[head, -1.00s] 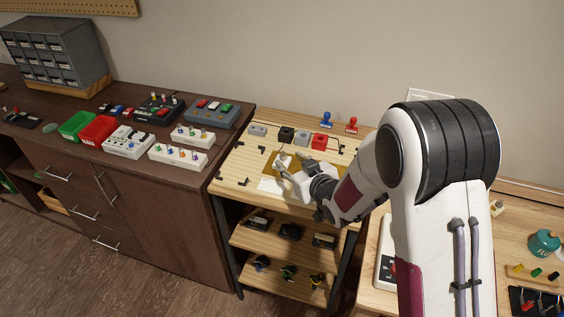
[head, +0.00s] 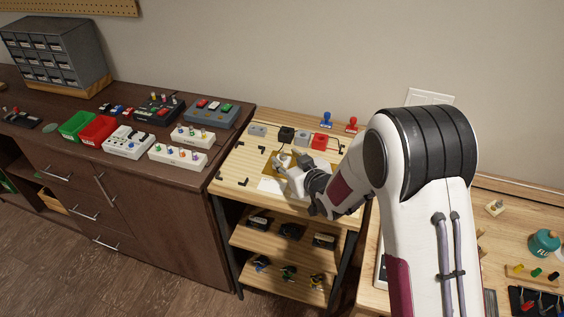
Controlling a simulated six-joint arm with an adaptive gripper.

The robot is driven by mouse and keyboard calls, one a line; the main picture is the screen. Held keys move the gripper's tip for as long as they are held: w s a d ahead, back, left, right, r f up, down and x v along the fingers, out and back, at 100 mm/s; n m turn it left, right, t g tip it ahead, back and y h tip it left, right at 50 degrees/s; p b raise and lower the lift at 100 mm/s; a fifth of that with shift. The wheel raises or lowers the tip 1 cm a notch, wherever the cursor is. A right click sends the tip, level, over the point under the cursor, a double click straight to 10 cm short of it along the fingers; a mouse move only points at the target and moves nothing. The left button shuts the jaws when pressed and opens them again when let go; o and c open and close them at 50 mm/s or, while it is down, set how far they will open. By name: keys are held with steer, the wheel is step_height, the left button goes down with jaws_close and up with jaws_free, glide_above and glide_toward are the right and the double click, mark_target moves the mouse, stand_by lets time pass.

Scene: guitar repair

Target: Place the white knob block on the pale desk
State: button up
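Two long white blocks with small coloured knobs lie on the dark cabinet top at its right end: one at the back (head: 193,138) and one nearer the front edge (head: 178,158). I cannot tell which one the task names. A small pale block with a knob (head: 494,208) sits on the bench at the far right. The pale wooden desk (head: 236,166) stands in the middle. My gripper (head: 291,161) is low over the desk's middle, by a tan mat. It is too small and partly hidden to tell whether its fingers are open or shut.
Black (head: 286,134), grey (head: 257,130) and red (head: 320,142) boxes line the back of the desk, with blue (head: 327,119) and red (head: 351,124) stamp-like pieces behind. Small black brackets lie on its left.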

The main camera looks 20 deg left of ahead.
mark_target(283, 154)
steer(key=shift+x, duration=2.3)
steer(key=shift+w+d, duration=0.1)
steer(key=shift+d, duration=0.05)
jaws_close()
